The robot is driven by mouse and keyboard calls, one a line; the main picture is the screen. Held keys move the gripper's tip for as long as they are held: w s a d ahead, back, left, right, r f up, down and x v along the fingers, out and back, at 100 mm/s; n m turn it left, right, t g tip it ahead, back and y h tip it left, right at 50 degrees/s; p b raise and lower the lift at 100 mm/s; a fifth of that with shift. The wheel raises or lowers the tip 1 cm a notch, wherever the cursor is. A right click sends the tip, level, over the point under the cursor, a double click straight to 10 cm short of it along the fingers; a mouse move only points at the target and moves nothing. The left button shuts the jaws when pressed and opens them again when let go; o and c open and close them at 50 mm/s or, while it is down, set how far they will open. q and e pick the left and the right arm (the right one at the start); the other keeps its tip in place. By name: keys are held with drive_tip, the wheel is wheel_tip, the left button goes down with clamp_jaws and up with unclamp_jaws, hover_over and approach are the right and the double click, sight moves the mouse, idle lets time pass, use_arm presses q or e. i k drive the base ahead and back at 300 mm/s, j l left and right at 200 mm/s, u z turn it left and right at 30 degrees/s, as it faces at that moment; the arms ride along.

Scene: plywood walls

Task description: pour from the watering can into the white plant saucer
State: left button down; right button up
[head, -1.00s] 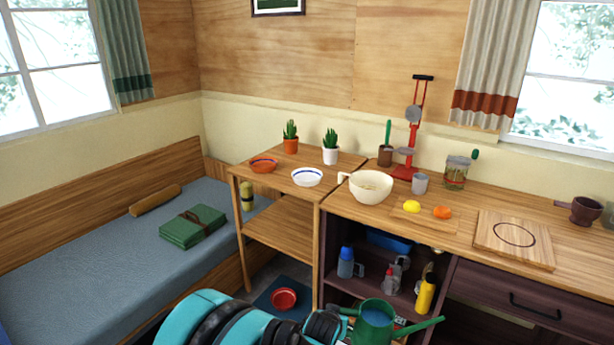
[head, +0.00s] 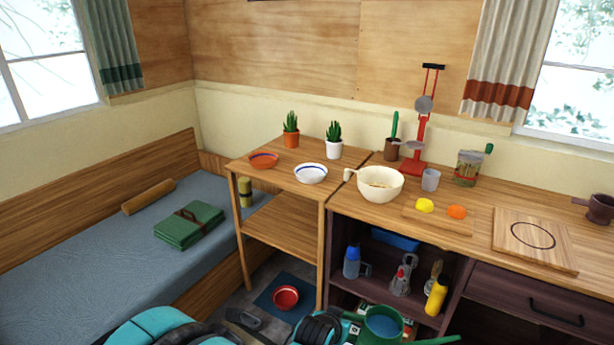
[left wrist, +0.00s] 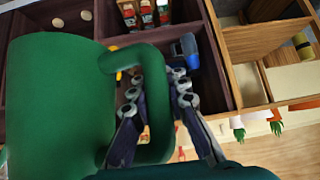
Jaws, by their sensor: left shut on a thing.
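The green watering can (head: 362,330) is at the bottom of the head view, with blue water (head: 384,322) in its open top and its spout (head: 437,341) pointing right. My left gripper (left wrist: 175,88) is shut on the can's handle (left wrist: 160,125); the can body (left wrist: 50,100) fills the left of the left wrist view. The white plant saucer (head: 311,175), with a blue inner ring, lies on the small wooden table, well beyond and above the can. My right gripper is not in view.
An orange saucer (head: 263,160) lies left of the white one; two potted plants (head: 291,131) (head: 334,142) stand behind. A cream bowl (head: 379,187) stands close right on the counter. The open shelf (head: 375,293) holds bottles. A red bowl (head: 286,297) is on the floor.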

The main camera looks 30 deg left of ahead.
sight(307, 174)
drive_tip(key=i+j, duration=0.15)
drive_tip(key=j, duration=0.2)
drive_tip(key=i+j, duration=0.35)
drive_tip(key=j, duration=0.3)
drive_tip(key=i+j, duration=0.15)
drive_tip(key=j, duration=0.2)
drive_tip(key=i+j, duration=0.2)
drive_tip(key=j, duration=0.15)
drive_tip(key=i+j, duration=0.15)
drive_tip(key=j, duration=0.15)
drive_tip(key=z, duration=0.05)
